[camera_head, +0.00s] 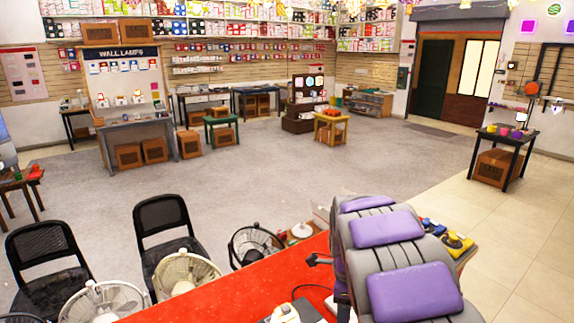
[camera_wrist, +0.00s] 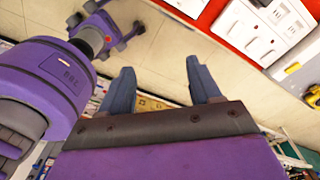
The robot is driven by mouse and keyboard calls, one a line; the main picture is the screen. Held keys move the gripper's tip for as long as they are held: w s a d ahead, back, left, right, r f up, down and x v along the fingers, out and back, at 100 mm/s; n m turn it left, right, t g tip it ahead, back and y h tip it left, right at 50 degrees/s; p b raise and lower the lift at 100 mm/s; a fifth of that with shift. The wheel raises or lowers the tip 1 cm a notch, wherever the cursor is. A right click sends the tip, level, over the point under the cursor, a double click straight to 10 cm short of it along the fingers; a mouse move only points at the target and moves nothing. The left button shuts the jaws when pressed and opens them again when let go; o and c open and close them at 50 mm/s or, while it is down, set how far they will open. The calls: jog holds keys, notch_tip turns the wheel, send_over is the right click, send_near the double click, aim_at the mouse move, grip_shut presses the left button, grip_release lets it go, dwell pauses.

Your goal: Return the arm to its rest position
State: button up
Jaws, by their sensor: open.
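My gripper (camera_wrist: 160,90) shows in the wrist view with its two dark blue-grey fingers apart and nothing between them. Beyond the fingers is tiled floor. My purple and grey arm (camera_head: 400,250) fills the lower right of the head view, folded close in front of the camera. The gripper itself cannot be made out in the head view.
A red counter (camera_head: 230,285) lies close in front, with fans (camera_head: 185,272) and black chairs (camera_head: 165,235) beyond its left side. In the wrist view, white switch panels (camera_wrist: 265,28) lie on a red surface. Open grey floor (camera_head: 290,160) spreads ahead.

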jog(key=s+r+n, duration=0.2)
jog(key=s+n, duration=0.8)
jog(key=s, duration=0.7)
jog(key=s+r+n+g+b, duration=0.1)
jog(key=s+n, duration=1)
jog(key=s, duration=0.7)
jog(key=shift+s+a+r, duration=0.2)
jog(key=shift+s+r, duration=0.05)
jog(key=shift+r, duration=0.1)
